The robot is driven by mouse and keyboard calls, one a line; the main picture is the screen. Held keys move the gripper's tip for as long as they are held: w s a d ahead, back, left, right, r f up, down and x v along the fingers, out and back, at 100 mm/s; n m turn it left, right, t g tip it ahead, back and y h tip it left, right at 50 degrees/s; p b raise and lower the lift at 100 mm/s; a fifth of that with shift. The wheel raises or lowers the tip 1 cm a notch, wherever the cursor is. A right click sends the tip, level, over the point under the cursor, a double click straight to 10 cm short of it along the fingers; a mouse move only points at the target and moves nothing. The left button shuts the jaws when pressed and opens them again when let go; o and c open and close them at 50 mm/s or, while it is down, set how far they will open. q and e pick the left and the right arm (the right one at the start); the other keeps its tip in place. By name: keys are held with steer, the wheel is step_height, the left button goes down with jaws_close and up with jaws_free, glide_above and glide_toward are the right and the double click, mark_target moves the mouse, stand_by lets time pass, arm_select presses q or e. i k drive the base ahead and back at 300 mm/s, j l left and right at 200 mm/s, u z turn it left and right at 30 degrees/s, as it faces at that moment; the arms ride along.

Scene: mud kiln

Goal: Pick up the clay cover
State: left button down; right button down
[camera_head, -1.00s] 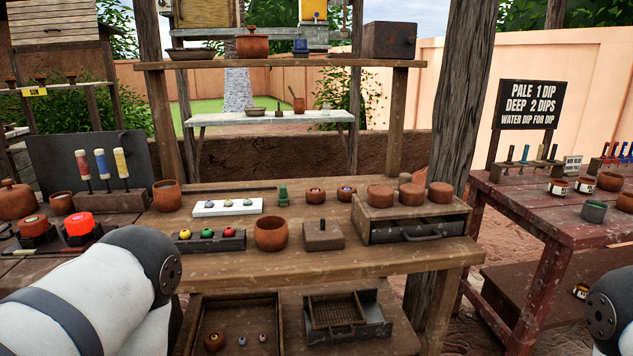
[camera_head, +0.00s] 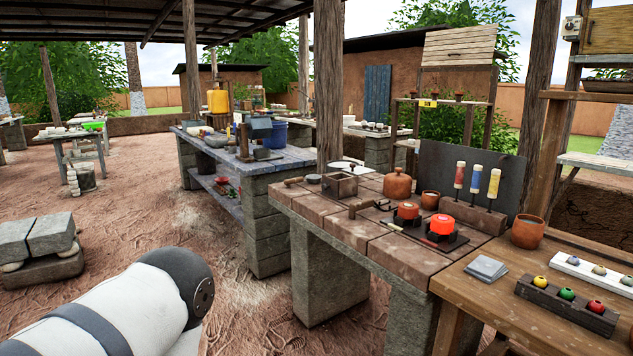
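A rounded reddish-brown clay piece with a small knob on top (camera_head: 397,184) stands on the brick-topped bench (camera_head: 340,208), right of centre. It looks like the clay cover; I cannot tell whether it is a separate cover or a lidded pot. It stands upright and nothing touches it. My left arm shows at the lower left, well short of the bench, and its gripper is out of the picture. My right arm and gripper do not show.
Two glowing orange-red pieces on dark stands (camera_head: 442,227), a metal box (camera_head: 340,184) and tongs share the bench. A small clay pot (camera_head: 430,200) stands close right of the clay piece. A wooden table (camera_head: 480,300) adjoins at right. Open dirt floor (camera_head: 150,220) lies left.

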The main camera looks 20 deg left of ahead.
mark_target(397, 186)
steer(key=i+j+z, duration=0.1)
steer(key=i, duration=0.4)
steer(key=i+j+z, duration=0.15)
steer(key=i, duration=0.4)
steer(key=i+j+z, duration=0.1)
steer(key=i+j, duration=0.3)
steer(key=i, duration=0.1)
